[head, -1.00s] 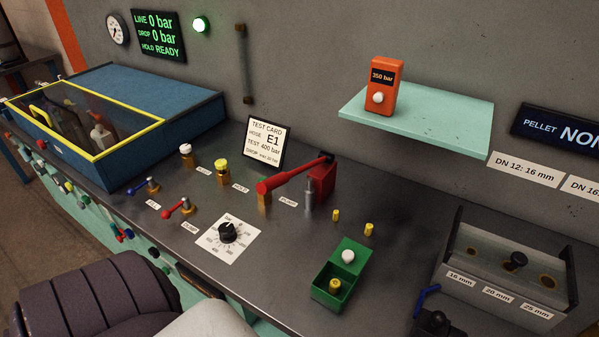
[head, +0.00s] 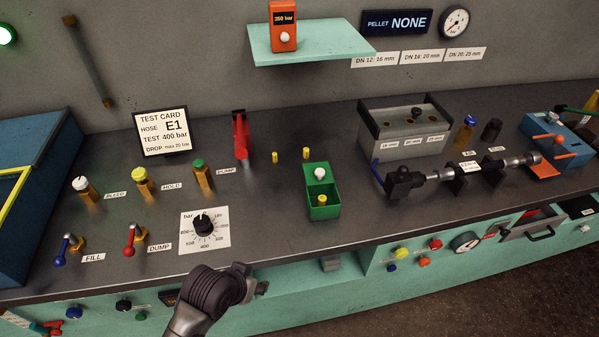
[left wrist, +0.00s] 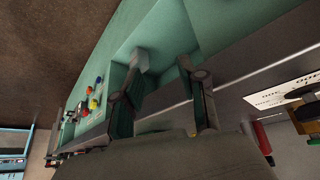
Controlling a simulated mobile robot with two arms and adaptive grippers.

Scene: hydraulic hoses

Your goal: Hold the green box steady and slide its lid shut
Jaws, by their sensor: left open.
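The green box (head: 323,208) stands on the grey bench. Its green lid (head: 320,174), with a round white knob, sits toward the back of the box. The front part is uncovered and a yellow-topped piece (head: 323,200) shows inside. My left gripper (head: 262,287) is at the bench's front edge, to the left of and nearer than the box, touching neither box nor lid. In the left wrist view its two fingers (left wrist: 161,63) are spread with nothing between them. The box cannot be made out in that view. My right gripper is not in view.
Two small yellow pieces (head: 305,154) stand behind the box. A dial plate (head: 204,230) and several valves lie to the left. A grey block holder (head: 405,130) and a hose fixture (head: 440,176) are to the right. A turquoise shelf (head: 310,51) hangs above.

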